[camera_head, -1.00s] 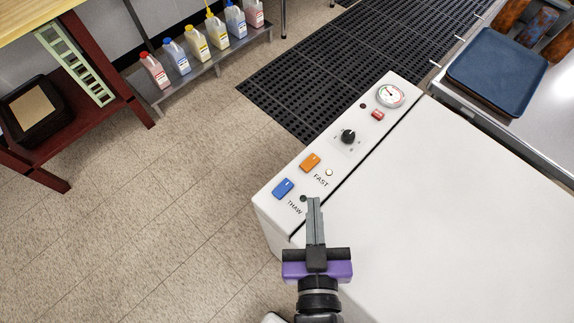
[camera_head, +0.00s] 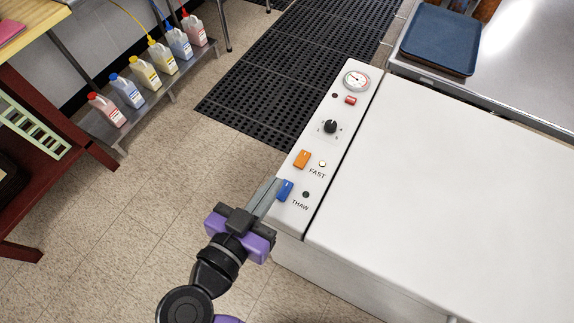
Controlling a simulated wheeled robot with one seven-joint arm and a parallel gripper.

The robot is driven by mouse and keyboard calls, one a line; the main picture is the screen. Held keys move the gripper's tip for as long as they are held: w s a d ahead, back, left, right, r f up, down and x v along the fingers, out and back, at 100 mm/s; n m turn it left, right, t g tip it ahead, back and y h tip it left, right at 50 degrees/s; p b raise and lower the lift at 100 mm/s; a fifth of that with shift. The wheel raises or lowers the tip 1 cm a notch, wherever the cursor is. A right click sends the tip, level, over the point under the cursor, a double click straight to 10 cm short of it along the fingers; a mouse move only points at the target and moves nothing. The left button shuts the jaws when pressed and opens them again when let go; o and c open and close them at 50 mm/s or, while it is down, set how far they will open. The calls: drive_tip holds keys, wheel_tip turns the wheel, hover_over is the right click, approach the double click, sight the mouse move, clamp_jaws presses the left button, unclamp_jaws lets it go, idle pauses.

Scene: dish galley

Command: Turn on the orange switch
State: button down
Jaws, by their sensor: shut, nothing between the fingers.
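The orange switch (camera_head: 301,159) sits on the white machine's control strip, beside the label FAST. A small round light (camera_head: 322,163) to its right looks pale and lit. The blue switch (camera_head: 285,191) sits below it by the label THAW, with a dark light (camera_head: 306,194) beside it. My gripper (camera_head: 274,186) is shut and empty. Its fingertips are at the left edge of the strip, just left of the blue switch and below the orange one. They partly overlap the blue switch's edge; I cannot tell whether they touch it.
A black knob (camera_head: 330,126), a red button (camera_head: 350,100) and a round gauge (camera_head: 356,81) lie farther up the strip. The white machine top (camera_head: 450,180) is clear. A blue tray (camera_head: 440,38) rests on a steel counter. Several bottles (camera_head: 146,73) stand on a low shelf at left.

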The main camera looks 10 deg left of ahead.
drive_tip(key=shift+s+d+f, duration=0.1)
idle(0.3)
drive_tip(key=p, duration=0.2)
hover_over(295, 173)
wheel_tip(295, 173, down, 2)
drive_tip(key=shift+f, duration=0.15)
wheel_tip(295, 173, down, 3)
drive_tip(key=shift+r+p, duration=0.15)
drive_tip(key=shift+p, duration=0.15)
drive_tip(key=shift+f, duration=0.75)
drive_tip(key=shift+f, duration=0.1)
